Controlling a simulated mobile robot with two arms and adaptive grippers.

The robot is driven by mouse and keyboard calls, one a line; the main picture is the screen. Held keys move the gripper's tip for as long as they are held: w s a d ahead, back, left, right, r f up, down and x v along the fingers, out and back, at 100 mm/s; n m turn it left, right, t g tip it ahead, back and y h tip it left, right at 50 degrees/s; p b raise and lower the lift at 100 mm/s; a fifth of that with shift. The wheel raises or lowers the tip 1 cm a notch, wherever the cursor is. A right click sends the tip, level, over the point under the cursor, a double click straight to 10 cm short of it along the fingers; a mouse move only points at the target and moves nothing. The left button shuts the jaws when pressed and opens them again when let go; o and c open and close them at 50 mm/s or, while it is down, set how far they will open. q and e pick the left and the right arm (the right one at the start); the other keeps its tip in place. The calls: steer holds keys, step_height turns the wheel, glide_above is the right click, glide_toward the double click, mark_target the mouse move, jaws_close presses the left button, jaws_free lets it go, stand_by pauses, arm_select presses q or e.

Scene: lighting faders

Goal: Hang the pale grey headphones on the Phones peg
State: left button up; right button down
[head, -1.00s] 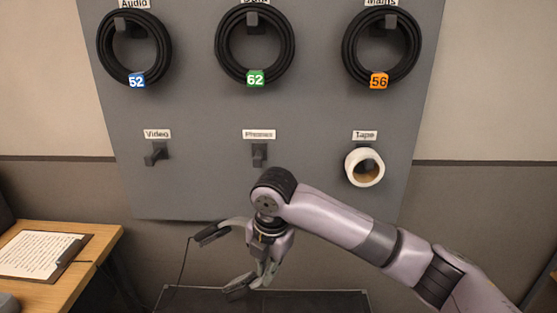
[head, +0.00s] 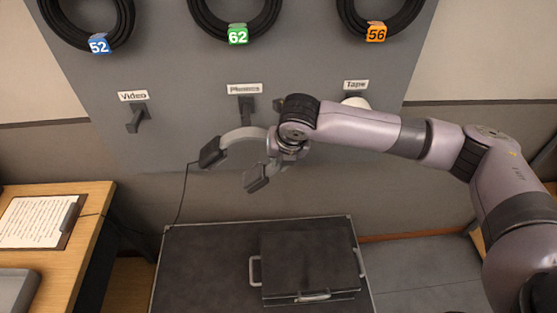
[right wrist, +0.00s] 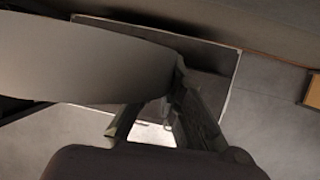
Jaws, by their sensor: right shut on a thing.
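The pale grey headphones (head: 240,136) have a curved band and dark ear pads. A thin cable hangs from the left pad. My right gripper (head: 285,150) is shut on the band at its right side and holds them in the air. In the right wrist view the band (right wrist: 85,65) fills the upper left, beside the gripper's fingers (right wrist: 160,125). The Phones peg (head: 246,108) is a dark hook under its label (head: 244,88). In the picture the band lies just below the peg; the depth gap between them cannot be told. My left gripper is not in view.
The Video peg (head: 137,118) is empty. The tape roll (head: 356,102) hangs right, mostly hidden by my arm. Cable coils (head: 236,12) hang above. A dark case (head: 310,262) lies on a dark-topped surface (head: 200,250) below. A wooden desk (head: 90,200) stands left.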

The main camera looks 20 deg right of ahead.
steer(key=w+d+f+b, duration=0.2)
steer(key=w+b, duration=0.5)
steer(key=w, duration=0.4)
steer(key=shift+w+d+f, duration=0.15)
steer(key=shift+w+f, duration=0.1)
steer(key=shift+w, duration=0.05)
stand_by(0.5)
steer(key=shift+s+f, duration=0.1)
steer(key=shift+f, duration=0.05)
steer(key=c, duration=1.6)
jaws_free()
steer(key=shift+c, duration=0.2)
